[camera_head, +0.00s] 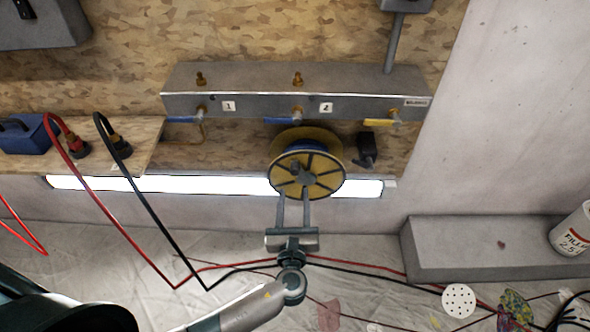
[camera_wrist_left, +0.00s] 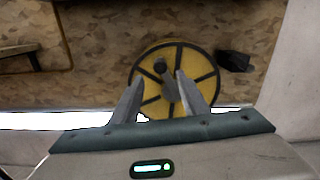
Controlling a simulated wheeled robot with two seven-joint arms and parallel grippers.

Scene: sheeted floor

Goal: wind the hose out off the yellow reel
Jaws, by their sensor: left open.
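The yellow reel (camera_head: 318,183) with black spokes is mounted low on the chipboard wall, under the grey manifold. Blue hose (camera_head: 296,163) shows between its flanges. A dark crank knob sticks out from its face, and it also shows in the left wrist view (camera_wrist_left: 160,66). My left gripper (camera_head: 292,197) is open in front of the reel's lower part. In the left wrist view its two fingers (camera_wrist_left: 155,92) stand apart, with the knob seen between and beyond them. I cannot tell whether they touch the reel. My right gripper is not in view.
The grey manifold (camera_head: 250,88) with blue and yellow valve handles is above the reel. A small black item (camera_head: 367,145) is right of it. Red and black hoses (camera_head: 150,215) loop down at left. A grey block (camera_head: 480,248) and a white can (camera_head: 576,232) are at right.

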